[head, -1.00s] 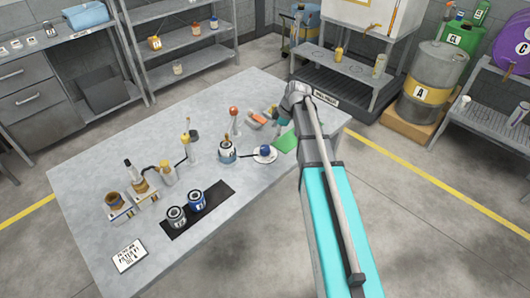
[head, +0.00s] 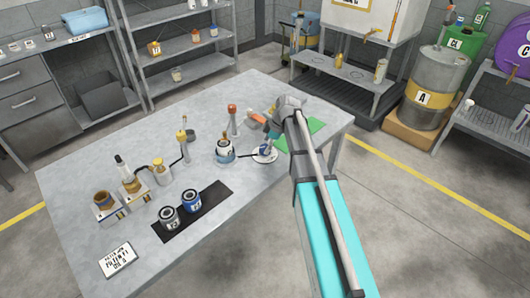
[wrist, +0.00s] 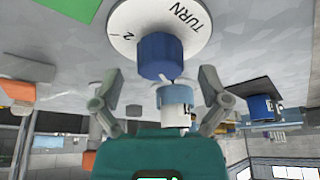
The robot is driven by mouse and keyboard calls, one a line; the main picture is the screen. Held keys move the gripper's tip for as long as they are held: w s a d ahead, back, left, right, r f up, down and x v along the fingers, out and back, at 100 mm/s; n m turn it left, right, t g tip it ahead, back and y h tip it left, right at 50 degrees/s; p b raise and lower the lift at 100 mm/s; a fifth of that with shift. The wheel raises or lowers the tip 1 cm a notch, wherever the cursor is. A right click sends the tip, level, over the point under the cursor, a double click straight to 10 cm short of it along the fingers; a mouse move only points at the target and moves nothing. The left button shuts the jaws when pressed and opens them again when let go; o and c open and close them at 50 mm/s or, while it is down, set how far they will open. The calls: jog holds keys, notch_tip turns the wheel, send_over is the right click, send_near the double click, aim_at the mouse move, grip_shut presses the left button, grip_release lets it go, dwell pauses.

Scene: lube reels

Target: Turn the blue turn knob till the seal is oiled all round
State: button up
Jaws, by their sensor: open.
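The blue turn knob (wrist: 160,55) sits in the middle of a white round dial (wrist: 124,20) marked "TURN" and "2" in the wrist view. In the head view the knob (head: 265,148) and its dial (head: 261,158) are on the grey table, partly hidden by my gripper (head: 272,138). My gripper (wrist: 161,74) is open, with one finger on each side of the knob and visible gaps between. A white and blue pot (head: 225,154) stands left of the dial; it also shows behind the knob in the wrist view (wrist: 178,95). I cannot make out the seal or any oil on it.
A red-topped post (head: 232,118) stands behind the dial. A green mat (head: 312,128) lies to its right. Blue (head: 191,201) and grey (head: 169,216) cans stand on a black mat. The table (head: 225,245) is clear at its front right.

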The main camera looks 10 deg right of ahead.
jog(key=shift+b+x, duration=0.45)
jog(key=shift+x, duration=0.3)
jog(key=c, duration=1.1)
jog(key=shift+c, duration=0.2)
